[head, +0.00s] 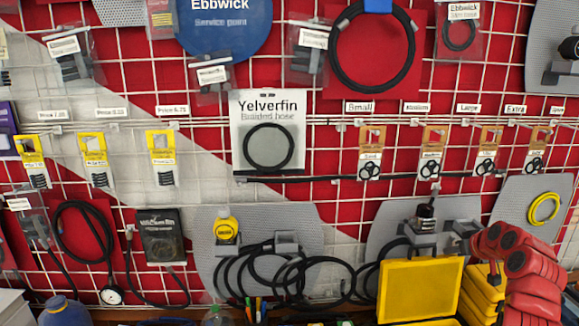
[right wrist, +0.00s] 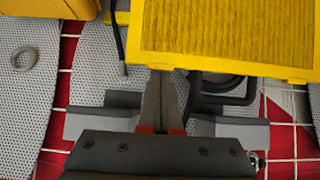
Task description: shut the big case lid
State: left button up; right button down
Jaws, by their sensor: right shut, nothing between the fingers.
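The big case lid (head: 418,290) is yellow and stands open, its ribbed inner face toward me, at the lower right of the head view. In the right wrist view the lid (right wrist: 230,30) fills the upper right. My right gripper (right wrist: 161,78) is shut and empty. Its fingers reach the lid's free edge, and their tips seem to pass behind it; I cannot tell whether they touch it. In the head view the right gripper (head: 424,250) is just above the lid's upper edge, with my red arm at the right. My left gripper is not in view.
A wire-grid wall with hanging hoses and packets is close behind the lid. A perforated grey panel (head: 380,228) is behind my right gripper. More yellow cases (head: 482,292) stand right of the lid. Black hose coils (head: 300,280) hang to its left.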

jog(key=shift+s+d+f, duration=0.1)
jog(key=shift+s+f, duration=0.05)
jog(key=shift+f, duration=0.1)
